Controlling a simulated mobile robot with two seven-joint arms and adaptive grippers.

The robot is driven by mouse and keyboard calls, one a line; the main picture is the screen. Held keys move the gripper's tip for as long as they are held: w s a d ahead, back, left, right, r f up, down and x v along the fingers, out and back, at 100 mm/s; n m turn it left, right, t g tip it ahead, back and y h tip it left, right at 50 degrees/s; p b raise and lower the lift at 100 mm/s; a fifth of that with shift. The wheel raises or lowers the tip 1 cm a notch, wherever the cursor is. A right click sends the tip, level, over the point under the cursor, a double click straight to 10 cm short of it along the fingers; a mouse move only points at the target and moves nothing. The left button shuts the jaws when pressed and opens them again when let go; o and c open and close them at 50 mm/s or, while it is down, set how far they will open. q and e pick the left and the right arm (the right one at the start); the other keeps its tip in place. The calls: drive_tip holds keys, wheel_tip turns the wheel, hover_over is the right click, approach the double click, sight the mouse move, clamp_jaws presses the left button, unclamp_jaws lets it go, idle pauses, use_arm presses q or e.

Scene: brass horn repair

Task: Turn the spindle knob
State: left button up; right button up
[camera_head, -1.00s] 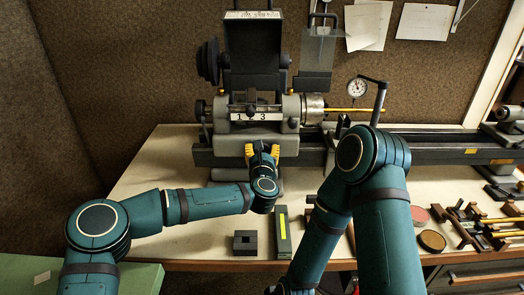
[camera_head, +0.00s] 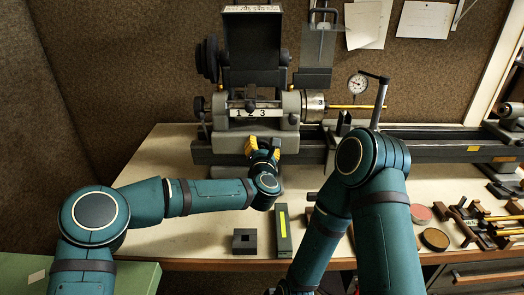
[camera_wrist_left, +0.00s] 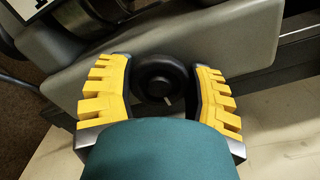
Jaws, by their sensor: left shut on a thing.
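The spindle knob is a round black knob (camera_wrist_left: 160,78) with a short white mark at its lower right, on the lathe's grey housing in the left wrist view. My left gripper (camera_head: 262,150) is at the front of the lathe headstock (camera_head: 275,145). In the left wrist view, the yellow-padded fingers of my left gripper (camera_wrist_left: 165,90) stand on either side of the knob, shut on it. In the head view the gripper hides the knob. My right arm crosses the right middle of the head view, and its gripper is not seen.
A number strip (camera_head: 255,113) reading 1 2 3 sits above the gripper. A chuck (camera_head: 313,104) holds a brass rod beside a dial gauge (camera_head: 357,84). A dark block (camera_head: 245,241) and a green-striped block (camera_head: 283,232) lie on the bench front. Wooden tools (camera_head: 475,220) lie at right.

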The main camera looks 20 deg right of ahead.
use_arm(q)
drive_tip(key=m+b, duration=0.1)
drive_tip(key=m, duration=0.5)
drive_tip(key=shift+d, duration=0.1)
drive_tip(key=shift+f+m, duration=0.1)
drive_tip(key=shift+m, duration=0.2)
idle(0.3)
drive_tip(key=o, duration=1.2)
drive_tip(key=shift+s, duration=0.1)
drive_tip(key=v, duration=1.2)
